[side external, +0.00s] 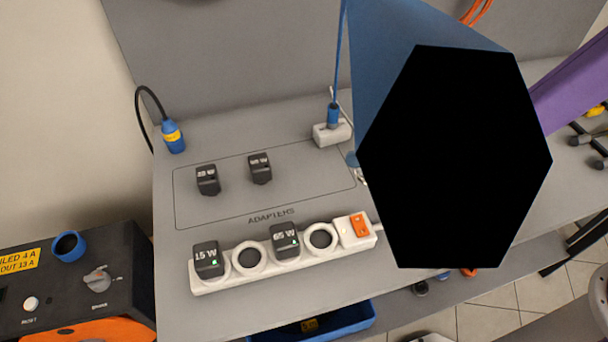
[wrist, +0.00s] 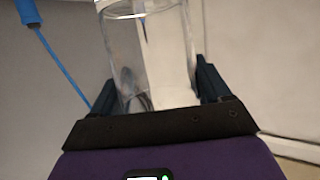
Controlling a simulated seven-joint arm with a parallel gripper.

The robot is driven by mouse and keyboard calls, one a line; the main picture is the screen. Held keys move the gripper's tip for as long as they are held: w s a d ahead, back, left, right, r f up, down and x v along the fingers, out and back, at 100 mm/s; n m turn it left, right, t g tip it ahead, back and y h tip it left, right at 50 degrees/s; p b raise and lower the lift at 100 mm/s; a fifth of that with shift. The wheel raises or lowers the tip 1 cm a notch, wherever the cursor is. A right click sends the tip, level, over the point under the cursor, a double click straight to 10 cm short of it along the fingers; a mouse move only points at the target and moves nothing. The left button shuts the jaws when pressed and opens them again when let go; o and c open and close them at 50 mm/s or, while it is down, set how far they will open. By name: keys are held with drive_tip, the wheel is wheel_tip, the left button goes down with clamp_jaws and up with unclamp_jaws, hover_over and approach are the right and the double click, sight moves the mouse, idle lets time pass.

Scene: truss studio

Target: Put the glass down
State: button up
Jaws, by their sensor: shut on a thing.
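A clear glass (wrist: 150,45) stands between the two dark fingers of my gripper (wrist: 157,82) in the wrist view. The fingers are shut on its sides. The top of the glass is cut off by the picture's upper edge. I cannot tell whether its base touches anything. In the side view, a large black six-sided shape hides the gripper and the glass. Only my purple arm shows there, at the right.
A grey bench (side external: 190,305) holds a white power strip (side external: 213,288) with plugged adapters. Two black adapters (side external: 208,180) (side external: 260,168) lie in the outlined ADAPTERS area. A white connector block (side external: 332,133) with a blue plug stands behind. A blue bin (side external: 345,325) sits below the front edge.

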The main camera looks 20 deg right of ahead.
drive_tip(key=shift+w+a+f, duration=1.45)
drive_tip(key=shift+w+f, duration=0.25)
drive_tip(key=shift+f, duration=0.4)
drive_tip(key=shift+w+a+f, duration=1.5)
drive_tip(key=shift+w+f, duration=0.15)
drive_tip(key=shift+f, duration=0.45)
drive_tip(key=shift+w+a+f, duration=1.45)
drive_tip(key=shift+w+f, duration=0.25)
drive_tip(key=shift+f, duration=0.4)
drive_tip(key=shift+f, duration=0.2)
drive_tip(key=o, duration=1.2)
drive_tip(key=shift+r, duration=0.2)
drive_tip(key=v, duration=1.2)
